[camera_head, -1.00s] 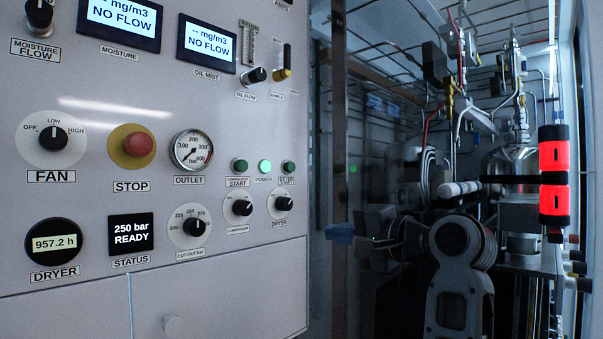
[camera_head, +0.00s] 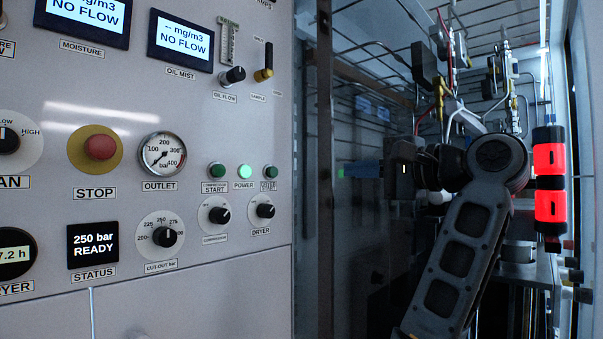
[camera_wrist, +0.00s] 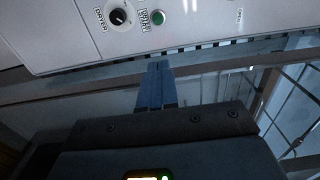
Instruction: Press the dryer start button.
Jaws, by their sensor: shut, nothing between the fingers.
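The dryer start button (camera_head: 270,171) is a small dark green round button at the right end of the button row on the grey panel, above the dryer knob (camera_head: 265,211). In the wrist view a green button (camera_wrist: 159,18) sits beside the dryer knob (camera_wrist: 118,16), beyond my fingertips. My gripper (camera_wrist: 158,66) has its two blue fingers together with nothing between them. In the head view my gripper (camera_head: 342,172) is right of the panel edge, at about the button's height in the picture and apart from it.
The compressor start button (camera_head: 217,170) and the lit green power lamp (camera_head: 244,171) are left of the dryer start button. A red stop button (camera_head: 100,147) is farther left. Pipes and a red-and-black cylinder (camera_head: 550,180) stand at the right. The space before the panel looks clear.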

